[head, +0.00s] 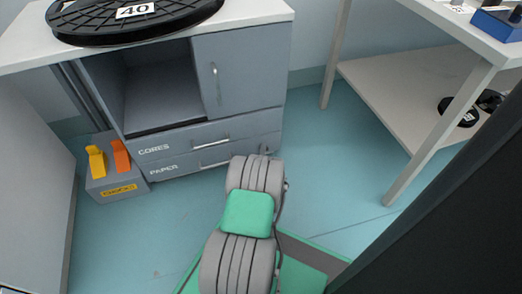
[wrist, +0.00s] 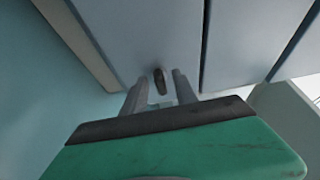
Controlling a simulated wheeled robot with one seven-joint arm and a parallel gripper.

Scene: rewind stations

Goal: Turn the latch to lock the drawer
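The latch (wrist: 160,76) is a small dark elongated piece on a grey drawer front (wrist: 120,40) in the wrist view. My gripper (wrist: 160,90) is open, with one finger to either side of the latch in that view. I cannot tell whether either finger touches it. In the head view the grey cabinet has two low drawers, the CORES drawer (head: 178,146) and the PAPER drawer (head: 185,166), which look closed. My arm reaches to the right end of these drawers and hides my gripper there.
A black reel marked 40 (head: 135,12) lies on the cabinet top. A grey box (head: 117,184) with yellow and orange levers stands on the floor to the left. A white table (head: 392,98) with a lower shelf stands to the right. Some floor between is clear.

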